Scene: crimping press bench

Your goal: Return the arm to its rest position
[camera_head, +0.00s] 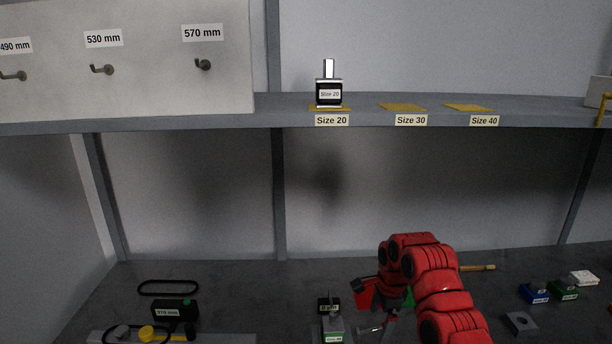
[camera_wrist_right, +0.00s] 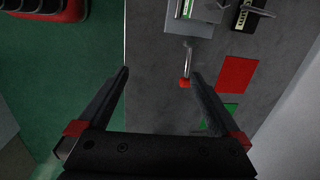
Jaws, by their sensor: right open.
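My right arm (camera_head: 436,285) is red and reaches in from the bottom right of the head view, over the bench. My right gripper (camera_wrist_right: 160,85) is open and empty in the wrist view, its two dark fingers spread wide. Between and beyond the fingers is a small lever with a red end (camera_wrist_right: 185,82); it is apart from both fingers. My left gripper is not in view.
The shelf (camera_head: 300,121) holds a Size 20 die (camera_head: 328,93) on its mat; the Size 30 mat (camera_head: 402,107) and Size 40 mat (camera_head: 468,107) are bare. The bench holds a 570 mm box (camera_head: 175,310), a black belt (camera_head: 168,282), and blue (camera_head: 534,292) and green (camera_head: 563,290) blocks.

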